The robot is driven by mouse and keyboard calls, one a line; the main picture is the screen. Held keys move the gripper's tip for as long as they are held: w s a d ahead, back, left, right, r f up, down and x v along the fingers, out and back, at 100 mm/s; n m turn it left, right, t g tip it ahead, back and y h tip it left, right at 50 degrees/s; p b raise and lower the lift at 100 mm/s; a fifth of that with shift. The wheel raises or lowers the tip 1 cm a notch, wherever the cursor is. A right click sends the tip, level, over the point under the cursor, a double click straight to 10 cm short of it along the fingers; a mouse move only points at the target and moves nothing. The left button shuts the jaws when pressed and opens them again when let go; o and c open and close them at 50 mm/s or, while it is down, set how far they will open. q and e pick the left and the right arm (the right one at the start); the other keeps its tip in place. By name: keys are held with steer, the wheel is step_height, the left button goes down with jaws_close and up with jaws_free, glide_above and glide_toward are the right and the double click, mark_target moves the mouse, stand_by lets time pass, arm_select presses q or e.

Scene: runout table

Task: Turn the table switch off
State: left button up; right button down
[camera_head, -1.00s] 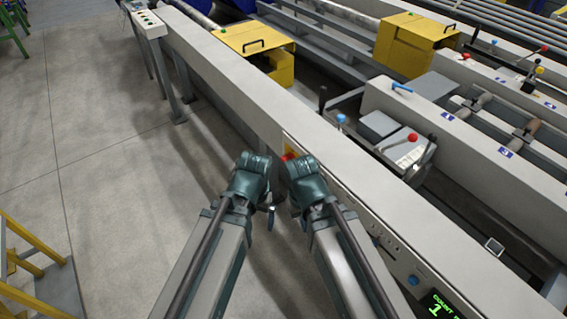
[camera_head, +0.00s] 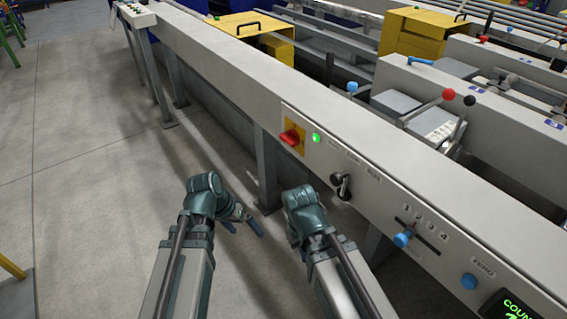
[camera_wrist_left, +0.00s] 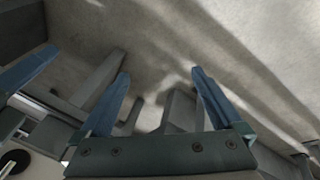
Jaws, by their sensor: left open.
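A red rotary knob (camera_head: 291,138) on a yellow plate sits on the front face of the long grey table (camera_head: 215,78), with a lit green lamp (camera_head: 316,138) beside it. To its right is a black lever switch (camera_head: 342,184). The lettering is too small to show which one is the table switch. My left gripper (camera_head: 243,222) hangs low in front of the table, apart from the controls. In the left wrist view its two blue fingers (camera_wrist_left: 159,75) are spread with nothing between them. My right wrist is below the knob; its fingers are mostly hidden.
Farther right on the panel are a slider with a blue knob (camera_head: 403,239), a blue button (camera_head: 469,281) and a counter display (camera_head: 508,305). Yellow boxes (camera_head: 250,32) and levers with coloured balls stand behind.

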arm_select(q)
steer(key=w+d+m+t+h+b, duration=0.1)
steer(key=w+d+m+t+h, duration=0.1)
steer(key=w+h, duration=0.2)
steer(key=m+t+h, duration=0.6)
steer(key=t+h, duration=0.1)
glide_toward(285, 140)
steer(key=x, duration=0.9)
steer(key=shift+w+d+f, duration=0.1)
steer(key=shift+w+d, duration=0.1)
steer(key=shift+w, duration=0.05)
arm_select(e)
step_height(285, 140, down, 4)
steer(key=shift+r, duration=0.1)
arm_select(q)
steer(key=shift+c, duration=0.3)
steer(key=shift+n, duration=0.3)
steer(key=c, duration=1.2)
